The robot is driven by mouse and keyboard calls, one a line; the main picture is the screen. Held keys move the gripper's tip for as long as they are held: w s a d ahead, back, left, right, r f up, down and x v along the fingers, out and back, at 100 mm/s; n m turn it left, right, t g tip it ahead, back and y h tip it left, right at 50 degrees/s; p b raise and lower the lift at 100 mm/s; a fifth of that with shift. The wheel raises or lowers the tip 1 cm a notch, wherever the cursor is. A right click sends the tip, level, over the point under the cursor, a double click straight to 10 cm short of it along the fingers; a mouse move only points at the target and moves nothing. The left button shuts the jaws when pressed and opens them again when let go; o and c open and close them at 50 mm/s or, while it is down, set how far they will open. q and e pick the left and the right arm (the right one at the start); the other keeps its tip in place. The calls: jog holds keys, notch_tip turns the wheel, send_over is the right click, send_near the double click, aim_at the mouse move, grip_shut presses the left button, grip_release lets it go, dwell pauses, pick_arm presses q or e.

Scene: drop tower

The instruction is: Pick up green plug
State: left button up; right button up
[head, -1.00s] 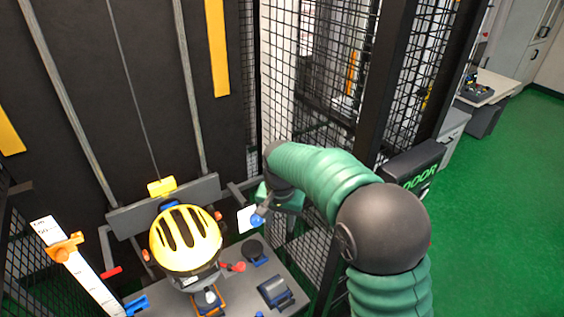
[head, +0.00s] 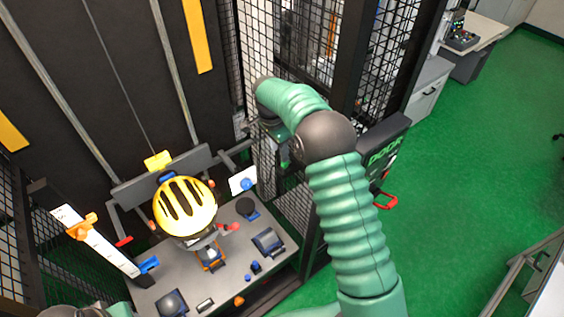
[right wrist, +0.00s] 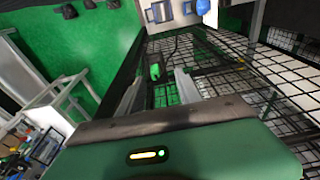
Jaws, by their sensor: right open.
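A small green piece (right wrist: 155,72), which looks like the green plug, shows in the right wrist view beyond the fingertips, near a dark cable and the black mesh. My right gripper (right wrist: 158,88) is open, with its two pale fingers apart and nothing between them. The green piece lies ahead of the gap, apart from the fingers. In the head view my right arm reaches to the mesh beside the door post, and its wrist and fingers are mostly hidden there; I cannot make out the plug for certain. My left gripper is not in view.
A yellow helmet (head: 185,205) stands on the grey bench (head: 225,283) with several small parts. A white scale (head: 100,247) with an orange slider is at left. A black DOOR box (head: 383,143) and mesh (head: 297,207) border the arm. Green floor at right is open.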

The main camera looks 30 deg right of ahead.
aim_at(285, 166)
jog(key=d+f+p, duration=0.1)
jog(key=s+d+f+p, duration=0.1)
jog(key=p, duration=0.1)
jog(key=shift+s+d+f, duration=0.1)
jog(key=shift+d+f, duration=0.05)
jog(key=shift+d, duration=0.05)
jog(key=shift+d+f, duration=0.25)
jog(key=shift+f, duration=1.05)
jog(key=shift+w+a, duration=0.3)
jog(key=shift+a, duration=0.3)
jog(key=shift+a+r, duration=0.1)
jog(key=shift+a, duration=0.4)
jog(key=c, duration=0.4)
jog(key=shift+a, duration=0.1)
jog(key=shift+c, duration=1.3)
jog(key=shift+s+r, duration=0.1)
jog(key=shift+c, duration=1.1)
jog(key=shift+d, duration=0.55)
grip_shut()
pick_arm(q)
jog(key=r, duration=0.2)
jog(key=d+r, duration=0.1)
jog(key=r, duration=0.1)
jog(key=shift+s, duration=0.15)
pick_arm(e)
jog(key=shift+d, duration=0.2)
